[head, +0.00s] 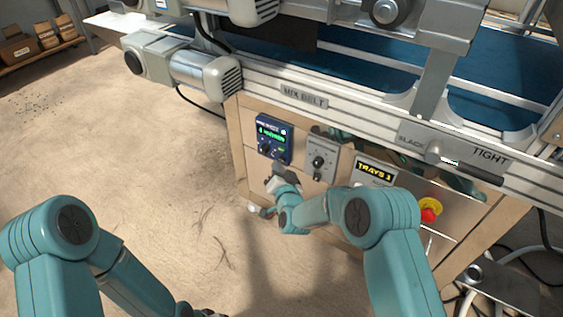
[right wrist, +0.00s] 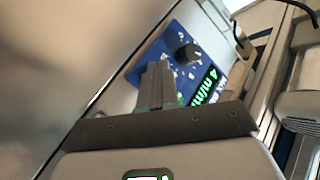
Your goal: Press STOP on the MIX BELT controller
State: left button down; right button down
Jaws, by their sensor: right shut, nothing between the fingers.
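The MIX BELT controller (head: 273,139) is a blue box with a green-lit display, a dark knob and small buttons, on the wooden front panel below the MIX BELT label (head: 304,97). It also shows tilted in the right wrist view (right wrist: 203,55), with its black knob (right wrist: 188,54) and green display (right wrist: 205,86). My right gripper (head: 284,170) is just below the controller in the head view. Its fingers (right wrist: 158,68) are shut and empty, pointing at the controller and covering part of its face. I cannot tell whether they touch. Only a dark bit of my left gripper (head: 203,312) shows at the bottom edge.
Right of the controller are a grey knob box (head: 321,160), a TRAYS display (head: 375,171) and a red stop button on yellow (head: 429,211). A motor (head: 190,70) and the belt frame overhang the panel. The floor at left is clear.

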jog(key=shift+w+d+b, duration=0.25)
jog(key=shift+w+b, duration=0.1)
dwell(0.7)
jog(key=shift+s+a, duration=0.1)
jog(key=shift+s, duration=0.05)
dwell(0.3)
jog(key=shift+s+a, duration=0.4)
jog(key=shift+s, duration=0.1)
jog(key=shift+s+a, duration=0.75)
jog(key=shift+s, duration=0.3)
jog(key=shift+s+a, duration=0.7)
jog(key=shift+s, duration=0.3)
